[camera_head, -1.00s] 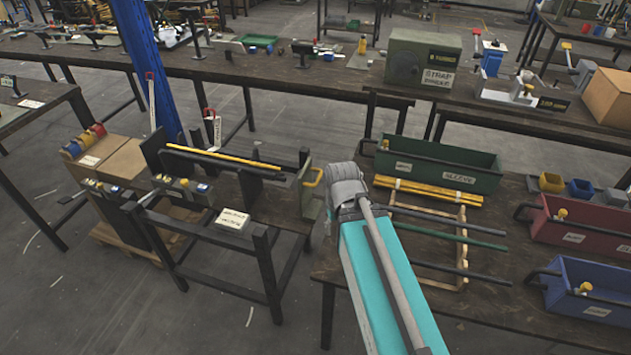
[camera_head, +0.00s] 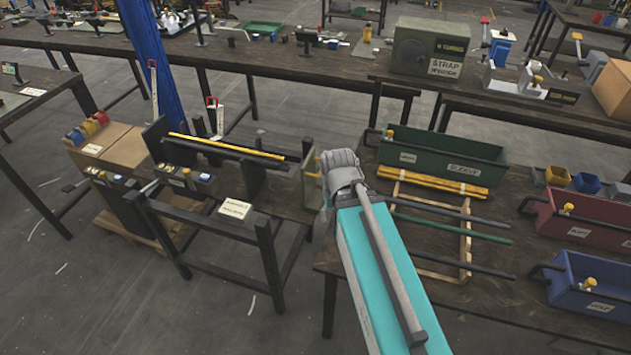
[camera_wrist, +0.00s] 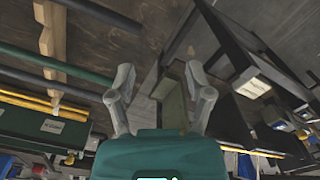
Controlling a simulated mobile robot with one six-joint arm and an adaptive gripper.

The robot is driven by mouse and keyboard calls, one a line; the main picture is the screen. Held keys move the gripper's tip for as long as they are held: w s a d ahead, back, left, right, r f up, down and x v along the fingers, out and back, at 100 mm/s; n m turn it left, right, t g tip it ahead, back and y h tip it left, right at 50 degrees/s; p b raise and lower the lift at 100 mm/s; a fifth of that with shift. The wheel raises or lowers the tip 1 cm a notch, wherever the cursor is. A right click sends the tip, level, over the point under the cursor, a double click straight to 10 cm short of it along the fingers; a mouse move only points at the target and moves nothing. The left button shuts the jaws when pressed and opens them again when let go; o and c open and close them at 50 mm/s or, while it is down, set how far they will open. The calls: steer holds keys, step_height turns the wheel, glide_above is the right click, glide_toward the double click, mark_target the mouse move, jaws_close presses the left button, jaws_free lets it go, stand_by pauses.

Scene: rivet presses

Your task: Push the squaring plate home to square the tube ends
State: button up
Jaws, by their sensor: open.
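The fixture's yellow tube (camera_head: 225,146) and black tubes beside it lie across upright dark plates on a dark stand. The squaring plate (camera_head: 308,173) stands upright at the stand's right end, partly hidden behind my arm. In the wrist view, a grey-green plate (camera_wrist: 174,104), apparently the same one, shows between and beyond my fingers, nearer the right one. My gripper (camera_wrist: 160,80) is open and empty, its fingers spread. Whether a finger touches the plate cannot be told.
A right-hand bench holds a green bin (camera_head: 445,158), a wooden rack (camera_head: 465,240) with rods, a red bin (camera_head: 580,222) and a blue bin (camera_head: 590,285). A white label block (camera_head: 235,208) sits on the stand's front. A blue post (camera_head: 153,65) rises behind.

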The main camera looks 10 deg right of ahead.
steer(key=shift+c, duration=0.2)
steer(key=shift+w+f, duration=0.1)
steer(key=c, duration=0.4)
steer(key=shift+w+f+m, duration=0.15)
steer(key=shift+w+m, duration=0.15)
steer(key=shift+m, duration=0.1)
steer(key=shift+c, duration=1.3)
steer(key=w+m+b, duration=0.1)
steer(key=w+f+m+y+b, duration=0.1)
steer(key=w+m, duration=0.1)
steer(key=w+d+f+m+y+b, duration=0.1)
steer(key=shift+w+m, duration=0.3)
jaws_close()
steer(key=w+d+f+m+t+y+b, duration=0.1)
steer(key=w+d+m+t+y+b, duration=0.1)
steer(key=w+d+m, duration=0.3)
steer(key=w+d+f+m+t+y+b, duration=0.1)
steer(key=w+d+m+y+b, duration=0.3)
steer(key=w+m, duration=0.7)
steer(key=shift+d+m+t+b, duration=0.7)
steer(key=shift+m+t, duration=0.2)
steer(key=shift+m, duration=0.4)
steer(key=shift+a, duration=0.1)
